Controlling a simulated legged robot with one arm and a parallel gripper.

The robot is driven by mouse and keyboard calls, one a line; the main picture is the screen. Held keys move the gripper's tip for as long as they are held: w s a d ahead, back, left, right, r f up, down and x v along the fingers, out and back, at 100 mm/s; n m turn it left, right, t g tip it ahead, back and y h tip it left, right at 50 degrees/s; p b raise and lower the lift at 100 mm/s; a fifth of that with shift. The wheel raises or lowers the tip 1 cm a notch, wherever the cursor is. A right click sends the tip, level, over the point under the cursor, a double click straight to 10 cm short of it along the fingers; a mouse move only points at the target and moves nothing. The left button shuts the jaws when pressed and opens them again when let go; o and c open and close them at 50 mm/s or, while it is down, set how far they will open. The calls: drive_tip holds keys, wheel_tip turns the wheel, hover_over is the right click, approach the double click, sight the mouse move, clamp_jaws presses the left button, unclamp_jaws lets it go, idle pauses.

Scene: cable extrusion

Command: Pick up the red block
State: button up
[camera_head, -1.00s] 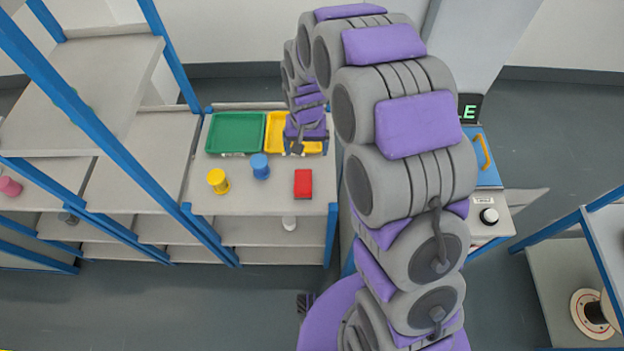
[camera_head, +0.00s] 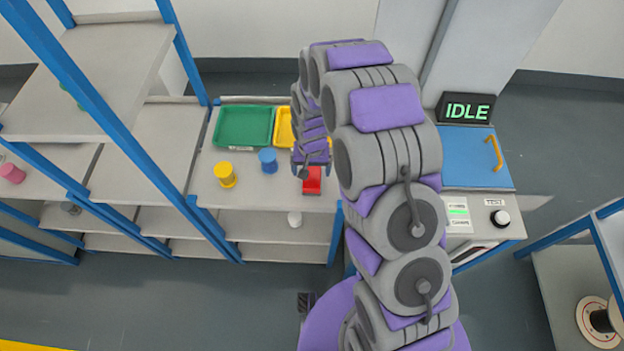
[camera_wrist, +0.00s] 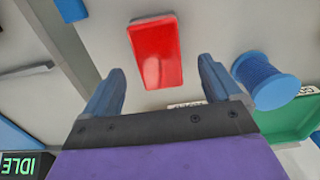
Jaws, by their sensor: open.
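The red block (camera_head: 312,182) lies on the shelf top near its front right corner, partly covered by my gripper in the head view. In the wrist view the red block (camera_wrist: 155,52) shows whole, just beyond and between my two blue fingertips. My gripper (camera_wrist: 160,80) is open and empty, with its fingers apart on either side of the line to the block. In the head view my gripper (camera_head: 311,172) hangs over the back part of the block. I cannot tell its exact height above it.
A blue spool (camera_head: 268,160) stands left of the block and shows close to the right finger in the wrist view (camera_wrist: 266,80). A yellow spool (camera_head: 225,175), a green tray (camera_head: 243,127) and a yellow tray (camera_head: 284,127) share the shelf. A machine reading IDLE (camera_head: 467,108) stands to the right.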

sight(312, 176)
drive_tip(key=f, duration=0.2)
drive_tip(key=f+b, duration=0.1)
drive_tip(key=f, duration=0.1)
drive_tip(key=shift+s+a, duration=0.15)
drive_tip(key=shift+a, duration=0.15)
drive_tip(key=shift+d+f, duration=0.15)
drive_tip(key=shift+d, duration=0.55)
drive_tip(key=shift+c, duration=0.5)
drive_tip(key=shift+a, duration=0.6)
drive_tip(key=c, duration=0.6)
drive_tip(key=shift+c, duration=0.8)
drive_tip(key=shift+d, duration=0.25)
drive_tip(key=shift+c, duration=1.2)
drive_tip(key=shift+d, duration=0.2)
drive_tip(key=shift+a+r, duration=0.2)
drive_tip(key=shift+r, duration=0.4)
drive_tip(key=r, duration=0.1)
drive_tip(key=r+p, duration=0.1)
drive_tip(key=shift+s+a+r, duration=0.15)
drive_tip(key=shift+s+r, duration=0.05)
drive_tip(key=shift+r, duration=0.15)
drive_tip(key=s+d+r+p, duration=0.1)
drive_tip(key=s+p, duration=0.1)
drive_tip(key=s, duration=1.3)
drive_tip(key=shift+s+r, duration=0.15)
drive_tip(key=shift+s, duration=0.1)
